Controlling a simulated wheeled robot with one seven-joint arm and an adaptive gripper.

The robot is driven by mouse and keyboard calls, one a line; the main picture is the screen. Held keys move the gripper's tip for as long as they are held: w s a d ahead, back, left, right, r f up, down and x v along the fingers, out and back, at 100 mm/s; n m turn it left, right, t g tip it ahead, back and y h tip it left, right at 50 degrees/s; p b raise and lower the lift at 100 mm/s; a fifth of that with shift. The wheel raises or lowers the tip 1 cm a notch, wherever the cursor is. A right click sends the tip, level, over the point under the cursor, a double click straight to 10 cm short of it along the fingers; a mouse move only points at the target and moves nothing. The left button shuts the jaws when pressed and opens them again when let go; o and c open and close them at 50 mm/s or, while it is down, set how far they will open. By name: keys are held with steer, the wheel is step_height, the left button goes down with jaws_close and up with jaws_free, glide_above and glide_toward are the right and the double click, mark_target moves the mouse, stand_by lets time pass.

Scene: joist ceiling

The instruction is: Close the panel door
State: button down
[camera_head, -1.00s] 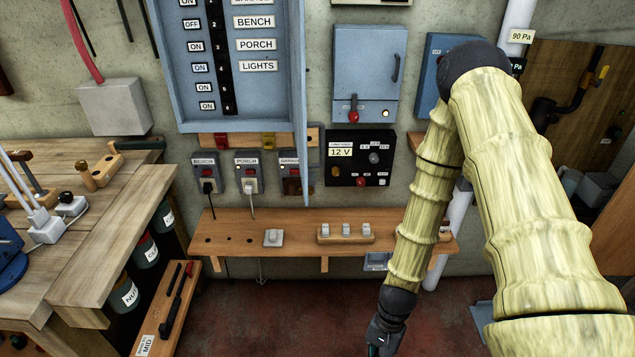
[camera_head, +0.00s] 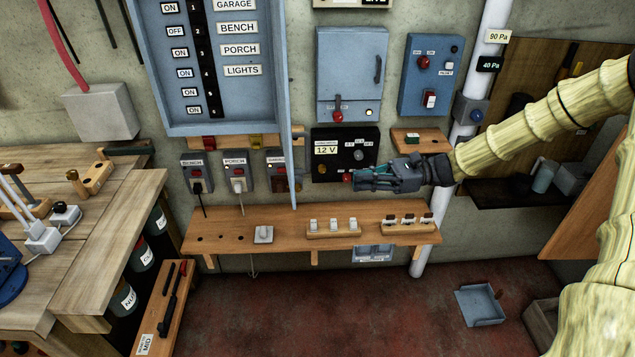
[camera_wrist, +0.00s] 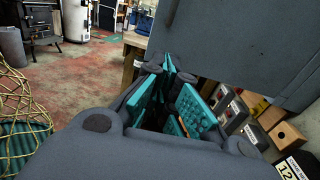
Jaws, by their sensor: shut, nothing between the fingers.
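The blue-grey breaker panel (camera_head: 160,62) is on the wall at upper left in the head view, with its switches exposed. Its door (camera_head: 289,120) stands open, swung out from the panel's right side and seen almost edge-on as a thin strip. A large blue-grey slab (camera_wrist: 245,45), which looks like this door, fills the upper right of the wrist view. My gripper (camera_head: 356,180) is shut and empty, to the right of the door, its fingers pointing left. In the wrist view its teal-padded fingers (camera_wrist: 167,72) are near the slab's lower edge; contact cannot be told.
A black 12 V box (camera_head: 335,143) is behind my gripper. A wooden shelf (camera_head: 285,237) with small switches runs below. A grey cabinet (camera_head: 350,65) and a blue switch box (camera_head: 432,72) are on the wall. A white pipe (camera_head: 484,60) stands at right.

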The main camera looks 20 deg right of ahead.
steer(key=w+a+p, duration=0.2)
steer(key=a+p, duration=0.2)
steer(key=a, duration=0.9)
steer(key=shift+a+p, duration=0.35)
steer(key=shift+a, duration=0.05)
steer(key=shift+w, duration=0.15)
